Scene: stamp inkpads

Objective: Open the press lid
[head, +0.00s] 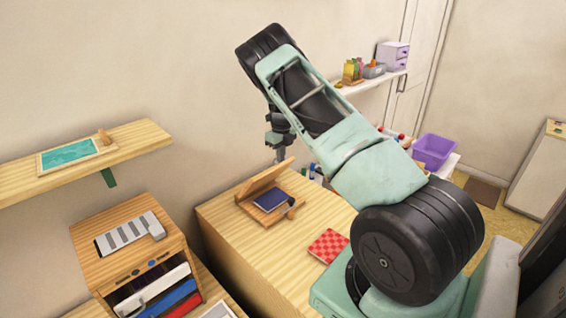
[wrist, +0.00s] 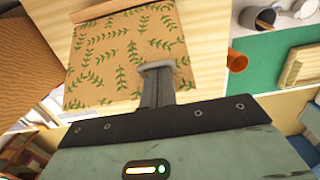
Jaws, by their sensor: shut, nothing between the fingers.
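The wooden press sits on the wooden cabinet in the head view. Its lid (head: 263,179) stands tilted up from its base (head: 259,215), and a dark blue pad (head: 269,201) lies on the base. My gripper (head: 280,155) is shut and empty, pointing down by the lid's upper right end. In the wrist view my gripper's tips (wrist: 157,67) are together over a tan panel with green leaves (wrist: 118,52). I cannot tell whether the tips touch it, or whether this panel is the lid.
A red checked pad (head: 328,245) lies on the cabinet top (head: 238,240), right of the press. A shelf (head: 137,143) with a teal-topped board is at left. A wooden organizer (head: 128,248) stands below it. A purple bin (head: 433,150) is at back right.

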